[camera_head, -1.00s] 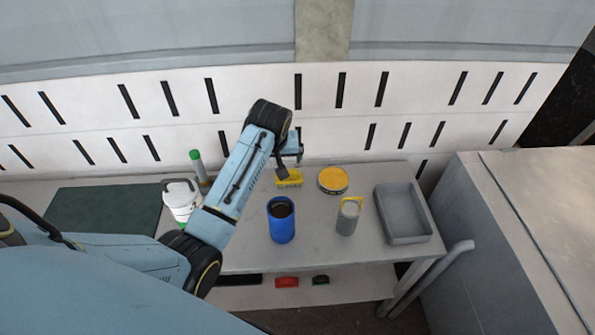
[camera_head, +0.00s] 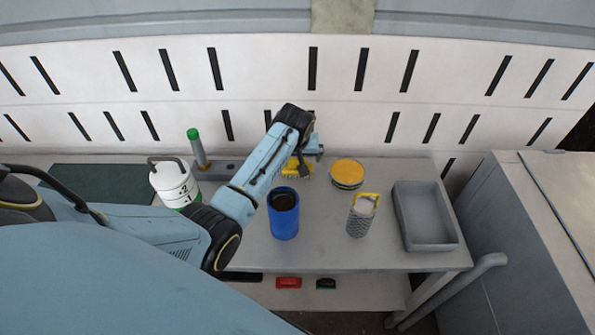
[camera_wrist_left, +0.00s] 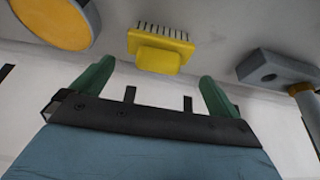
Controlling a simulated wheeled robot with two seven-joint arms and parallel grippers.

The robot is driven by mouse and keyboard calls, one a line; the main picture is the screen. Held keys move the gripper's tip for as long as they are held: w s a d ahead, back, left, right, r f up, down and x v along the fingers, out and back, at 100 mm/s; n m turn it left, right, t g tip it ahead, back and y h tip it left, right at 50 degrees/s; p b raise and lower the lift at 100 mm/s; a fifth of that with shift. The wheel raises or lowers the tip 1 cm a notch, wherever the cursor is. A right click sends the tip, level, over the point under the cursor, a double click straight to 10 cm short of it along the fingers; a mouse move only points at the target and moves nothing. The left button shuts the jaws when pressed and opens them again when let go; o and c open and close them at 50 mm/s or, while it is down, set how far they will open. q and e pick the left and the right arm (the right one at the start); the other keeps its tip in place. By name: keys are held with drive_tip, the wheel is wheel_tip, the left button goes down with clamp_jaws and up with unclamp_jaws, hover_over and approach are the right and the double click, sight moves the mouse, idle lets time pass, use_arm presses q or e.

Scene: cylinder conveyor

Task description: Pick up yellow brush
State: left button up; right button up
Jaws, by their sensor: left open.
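The yellow brush (camera_head: 298,170) lies on the table behind the blue cup, partly hidden by my left arm in the head view. In the left wrist view the brush (camera_wrist_left: 160,50) shows whole, with a yellow block and dark bristles. My left gripper (camera_wrist_left: 152,80) is open, its two green fingers spread apart. The brush appears just beyond the fingertips, between their lines, and not touching them. In the head view my left gripper (camera_head: 308,160) is over the brush area, its fingers hard to make out. My right gripper is not in view.
A blue cup (camera_head: 284,218) stands in front of the brush. A yellow-topped round tin (camera_head: 347,174), a grey canister with yellow handle (camera_head: 361,216) and a grey tray (camera_head: 429,240) stand to the right. A white canister (camera_head: 173,184) and green-capped bottle (camera_head: 197,147) stand left.

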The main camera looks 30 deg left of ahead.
sight(297, 160)
use_arm(q)
drive_tip(key=shift+d+b+x, duration=0.2)
drive_tip(key=shift+b+x, duration=0.8)
drive_tip(key=shift+x, duration=2)
drive_tip(key=c, duration=0.9)
